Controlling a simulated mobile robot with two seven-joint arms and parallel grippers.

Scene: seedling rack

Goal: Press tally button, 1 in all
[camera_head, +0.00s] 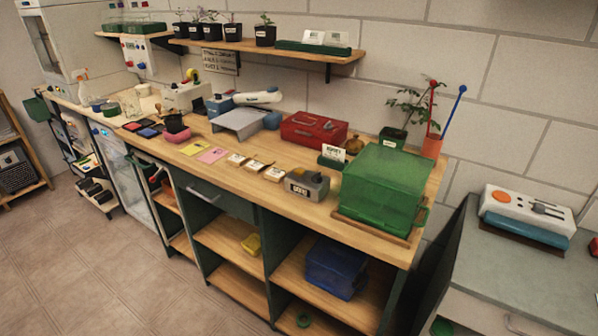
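A small grey box with a dark label plate on its front, which looks like the tally counter (306,185), sits near the front edge of the wooden bench. It is just left of a green translucent box. A small raised part shows on its top, but it is too small to tell whether it is the button, and the digits cannot be read. Neither of my grippers is in view.
The green translucent box (382,185) stands on the bench (222,178) at the right. Small cards (254,166) lie left of the counter. A red case (313,130) is behind. A potted plant (393,137) stands at the back right. Open shelves are below.

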